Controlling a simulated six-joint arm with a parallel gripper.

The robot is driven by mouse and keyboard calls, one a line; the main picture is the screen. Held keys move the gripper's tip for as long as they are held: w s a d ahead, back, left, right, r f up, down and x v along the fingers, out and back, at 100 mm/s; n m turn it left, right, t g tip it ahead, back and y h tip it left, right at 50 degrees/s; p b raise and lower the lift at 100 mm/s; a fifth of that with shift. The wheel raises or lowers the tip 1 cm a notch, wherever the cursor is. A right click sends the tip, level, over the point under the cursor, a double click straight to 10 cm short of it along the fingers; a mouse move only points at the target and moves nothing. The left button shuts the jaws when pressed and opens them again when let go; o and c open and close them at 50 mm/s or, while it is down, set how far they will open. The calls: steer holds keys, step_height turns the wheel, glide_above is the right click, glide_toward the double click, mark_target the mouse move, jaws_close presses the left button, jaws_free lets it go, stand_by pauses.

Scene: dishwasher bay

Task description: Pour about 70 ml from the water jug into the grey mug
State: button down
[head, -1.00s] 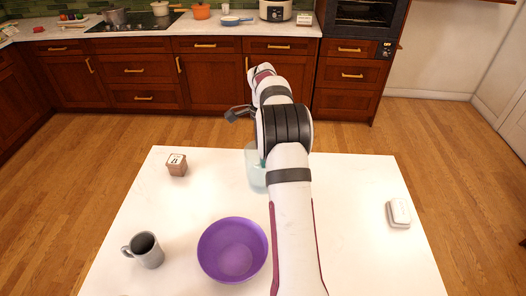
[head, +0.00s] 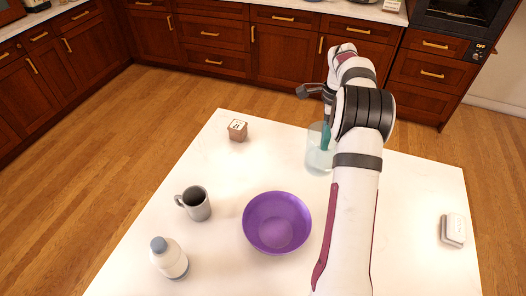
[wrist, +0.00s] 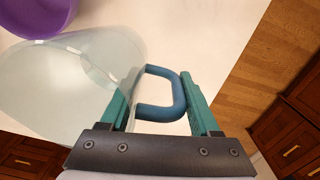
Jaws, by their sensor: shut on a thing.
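The water jug (head: 316,155) is clear, with a blue handle (wrist: 178,95), near the far edge of the white table in the head view. Its clear body also fills the left of the wrist view (wrist: 60,95). My gripper (wrist: 160,85) has teal fingers on either side of the handle and is shut on it; the head view also shows it (head: 326,135), partly behind my arm. I cannot tell the water level, nor whether the jug touches the table. The grey mug (head: 197,206) stands upright at the left of the table, its handle to the left, apart from the jug.
A purple bowl (head: 277,222) sits between the mug and my arm. A white bottle with a blue-grey cap (head: 170,260) stands front left. A small brown box (head: 237,131) is at the far left. A white lidded dish (head: 453,230) is at the right. Table between box and bowl is clear.

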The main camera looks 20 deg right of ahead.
step_height(320, 180, up, 4)
steer(key=shift+f, duration=0.25)
steer(key=w+a+r+n, duration=0.1)
steer(key=w+a+n, duration=0.25)
steer(key=a, duration=0.65)
steer(key=w+a+n, duration=0.3)
steer(key=a+n, duration=0.2)
steer(key=a, duration=0.4)
steer(key=w+a+r+n, duration=0.1)
steer(key=w+a+n, duration=0.3)
steer(key=a, duration=0.6)
steer(key=s+a+n, duration=0.3)
steer(key=a+n, duration=0.2)
steer(key=a, duration=0.5)
steer(key=s+a+n, duration=0.4)
steer(key=a+n, duration=0.1)
steer(key=a, duration=0.6)
steer(key=s+a+n, duration=0.3)
steer(key=a+n, duration=0.2)
steer(key=a, duration=0.5)
steer(key=shift+m, duration=0.25)
step_height(320, 180, down, 15)
steer(key=shift+d+f, duration=0.1)
steer(key=shift+d, duration=0.05)
